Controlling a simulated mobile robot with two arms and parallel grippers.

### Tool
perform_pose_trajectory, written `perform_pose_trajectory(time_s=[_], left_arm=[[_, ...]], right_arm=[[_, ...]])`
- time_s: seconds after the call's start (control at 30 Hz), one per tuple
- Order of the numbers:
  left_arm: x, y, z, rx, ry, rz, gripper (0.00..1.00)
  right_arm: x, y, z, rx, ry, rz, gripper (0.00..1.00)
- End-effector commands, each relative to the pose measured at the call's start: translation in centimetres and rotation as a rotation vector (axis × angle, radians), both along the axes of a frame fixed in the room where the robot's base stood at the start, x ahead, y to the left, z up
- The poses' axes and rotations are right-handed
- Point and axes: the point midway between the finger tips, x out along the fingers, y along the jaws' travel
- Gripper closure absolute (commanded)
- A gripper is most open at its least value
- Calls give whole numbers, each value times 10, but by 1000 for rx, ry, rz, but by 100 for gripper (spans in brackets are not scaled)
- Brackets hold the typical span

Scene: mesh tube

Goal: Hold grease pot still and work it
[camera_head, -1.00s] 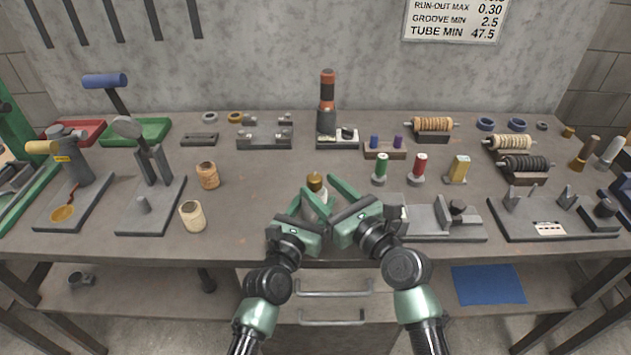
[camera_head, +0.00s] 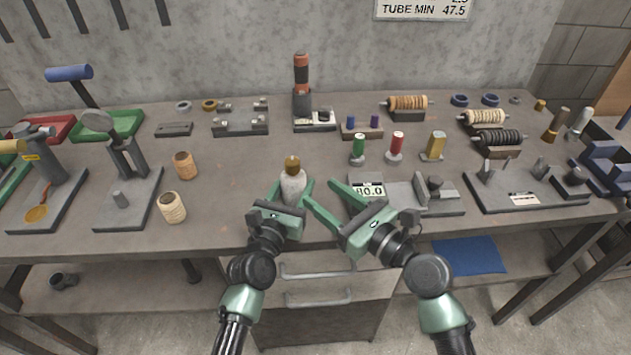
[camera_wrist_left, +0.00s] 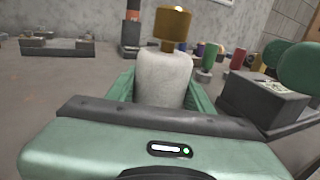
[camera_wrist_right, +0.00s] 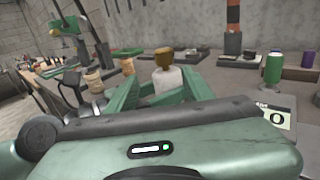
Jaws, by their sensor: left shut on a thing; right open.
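The grease pot (camera_head: 293,184) is a pale grey-white rounded body with a brass cap on a short stem. It stands upright near the front middle of the bench. My left gripper (camera_head: 289,199) is shut around its body, one finger on each side, as the left wrist view (camera_wrist_left: 164,82) also shows. The brass cap (camera_wrist_left: 172,24) is free above the fingers. My right gripper (camera_head: 322,198) is open and empty, just right of the pot with its fingers pointing forward-left. In the right wrist view the pot (camera_wrist_right: 167,78) shows beyond the fingers.
Two tan cylinders (camera_head: 173,207) stand to the left. Bench (camera_head: 235,185) between them and the pot is clear.

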Motion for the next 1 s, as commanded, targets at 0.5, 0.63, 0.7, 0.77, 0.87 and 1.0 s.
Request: perform_pose_trajectory(time_s=[0.5, 0.63, 0.7, 0.77, 0.87, 1.0], left_arm=[[0, 0, 1, 0, -1, 0, 100], [0, 0, 0, 0, -1, 0, 100], [0, 0, 0, 0, -1, 0, 100], [0, 0, 0, 0, -1, 0, 100], [0, 0, 1, 0, -1, 0, 100], [0, 0, 1, 0, -1, 0, 100]], right_arm=[[42, -36, 0, -7, 6, 441, 48], [46, -43, 7, 7, -6, 467, 48], [48, -39, 9, 12, -10, 472, 48], [50, -33, 9, 12, -10, 474, 48], [57, -17, 10, 13, -12, 474, 48], [70, 10, 10, 13, -11, 473, 48]])
